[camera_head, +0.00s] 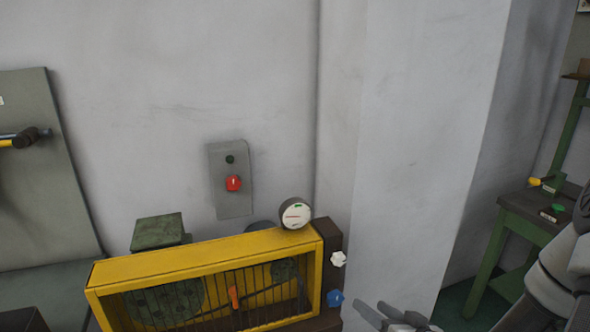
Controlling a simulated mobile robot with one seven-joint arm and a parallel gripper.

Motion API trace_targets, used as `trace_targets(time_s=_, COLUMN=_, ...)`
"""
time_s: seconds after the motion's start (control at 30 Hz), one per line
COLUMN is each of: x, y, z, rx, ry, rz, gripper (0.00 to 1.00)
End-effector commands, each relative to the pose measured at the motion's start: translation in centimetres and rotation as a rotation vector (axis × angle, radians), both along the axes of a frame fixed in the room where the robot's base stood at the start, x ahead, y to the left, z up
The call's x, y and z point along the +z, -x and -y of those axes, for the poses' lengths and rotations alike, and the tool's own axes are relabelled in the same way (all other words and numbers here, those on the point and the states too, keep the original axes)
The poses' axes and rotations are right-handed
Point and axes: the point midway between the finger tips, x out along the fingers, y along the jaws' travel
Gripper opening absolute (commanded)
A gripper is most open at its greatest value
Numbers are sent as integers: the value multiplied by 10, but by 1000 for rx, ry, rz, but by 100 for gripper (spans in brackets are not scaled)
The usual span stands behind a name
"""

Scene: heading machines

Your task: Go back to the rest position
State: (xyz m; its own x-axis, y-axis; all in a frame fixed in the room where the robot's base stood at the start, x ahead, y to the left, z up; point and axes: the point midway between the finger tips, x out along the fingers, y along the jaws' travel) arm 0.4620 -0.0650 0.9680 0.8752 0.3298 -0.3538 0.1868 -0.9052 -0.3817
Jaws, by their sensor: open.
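My gripper (386,317) shows at the bottom edge of the head view, right of the middle. Its grey fingers are apart and nothing is between them. It is just right of the yellow machine guard (190,263), near the blue knob (334,298), with a gap between them in the picture. Part of my arm (550,280) shows at the lower right. The rest of the gripper's body is cut off by the frame.
A wall panel (229,180) has a red button (233,183). A green table (530,215) stands at the right, beyond the pale wall column (420,150). A tool board (45,165) is at the left.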

Motion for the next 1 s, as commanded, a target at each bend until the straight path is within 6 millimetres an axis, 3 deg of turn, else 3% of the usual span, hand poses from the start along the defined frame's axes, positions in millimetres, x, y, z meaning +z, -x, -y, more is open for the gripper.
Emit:
trace_targets(time_s=0.03, x=17, y=-11, z=2, rx=22, ry=122, rz=-43, gripper=49)
trace_targets(time_s=0.17, x=53, y=-29, z=15, rx=6, ry=362, rz=-156, gripper=49)
trace_targets(time_s=0.27, x=101, y=-37, z=17, rx=-34, ry=493, rz=-211, gripper=49)
trace_targets(time_s=0.37, x=158, y=-37, z=9, rx=-84, ry=565, rz=-246, gripper=49)
trace_targets(time_s=0.47, x=218, y=-25, z=-13, rx=-123, ry=581, rz=-268, gripper=49)
trace_targets(time_s=0.53, x=255, y=-7, z=-31, rx=-138, ry=564, rz=-290, gripper=49)
trace_targets(time_s=0.63, x=281, y=40, z=-42, rx=-148, ry=536, rz=-366, gripper=49)
trace_targets(time_s=0.8, x=288, y=129, z=-51, rx=-120, ry=488, rz=-526, gripper=49)
trace_targets(time_s=0.9, x=289, y=164, z=-58, rx=-89, ry=461, rz=-584, gripper=49)
trace_targets(time_s=1.0, x=288, y=185, z=-63, rx=-67, ry=445, rz=-621, gripper=49)
